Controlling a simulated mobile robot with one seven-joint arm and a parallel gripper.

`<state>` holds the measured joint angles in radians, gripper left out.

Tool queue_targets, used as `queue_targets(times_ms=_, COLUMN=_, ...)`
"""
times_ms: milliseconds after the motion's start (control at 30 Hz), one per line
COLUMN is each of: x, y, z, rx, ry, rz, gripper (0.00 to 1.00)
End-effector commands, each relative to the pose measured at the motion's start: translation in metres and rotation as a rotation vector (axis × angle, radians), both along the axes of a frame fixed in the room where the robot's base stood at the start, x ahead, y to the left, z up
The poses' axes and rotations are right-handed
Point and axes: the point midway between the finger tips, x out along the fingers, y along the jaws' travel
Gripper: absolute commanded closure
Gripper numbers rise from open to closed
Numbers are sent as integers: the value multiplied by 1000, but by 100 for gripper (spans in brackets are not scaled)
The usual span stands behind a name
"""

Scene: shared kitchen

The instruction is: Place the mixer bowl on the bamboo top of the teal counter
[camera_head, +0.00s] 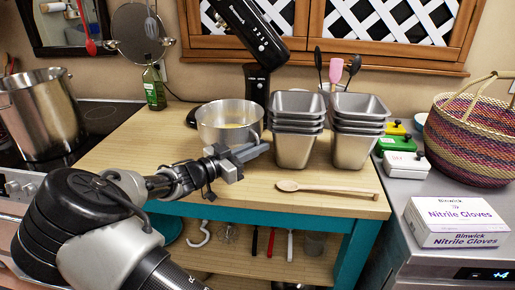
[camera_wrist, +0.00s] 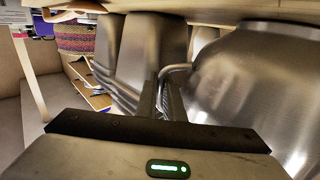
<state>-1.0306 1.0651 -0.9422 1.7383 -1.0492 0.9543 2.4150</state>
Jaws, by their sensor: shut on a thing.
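The steel mixer bowl (camera_head: 229,130), with something yellowish inside, is at the bamboo top (camera_head: 150,135) of the teal counter (camera_head: 350,250), in front of the black stand mixer (camera_head: 257,80). Whether its base touches the wood cannot be told. My gripper (camera_head: 252,153) is at the bowl's near right side. In the wrist view the bowl (camera_wrist: 260,85) fills the right, and my gripper's fingers (camera_wrist: 168,95) are shut on its curved handle (camera_wrist: 175,70). The bowl's underside is hidden in the head view.
Stacked steel pans (camera_head: 295,150) stand close right of the bowl, with a second stack (camera_head: 357,140) beyond. A wooden spoon (camera_head: 325,189) lies near the front edge. A bottle (camera_head: 153,90) stands at the back left, and a pot (camera_head: 40,115) on the stove. The counter's left part is clear.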

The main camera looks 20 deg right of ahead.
Motion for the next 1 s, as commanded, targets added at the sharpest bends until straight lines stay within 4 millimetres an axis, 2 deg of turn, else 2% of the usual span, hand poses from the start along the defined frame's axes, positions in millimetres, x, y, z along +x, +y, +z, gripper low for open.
queue_targets(times_ms=33, x=0, y=0, z=-1, rx=-1, ry=-6, rz=-1, gripper=100)
queue_targets(times_ms=67, x=0, y=0, z=-2, rx=0, ry=0, rz=0, gripper=89)
queue_targets(times_ms=100, x=0, y=0, z=-1, rx=0, ry=0, rz=0, gripper=82)
queue_targets(times_ms=167, x=0, y=0, z=-1, rx=0, ry=0, rz=0, gripper=74)
queue_targets(times_ms=567, x=-1, y=3, z=3, rx=1, ry=0, rz=1, gripper=74)
queue_targets(times_ms=1000, x=-37, y=84, z=2, rx=1, ry=-1, rz=5, gripper=74)
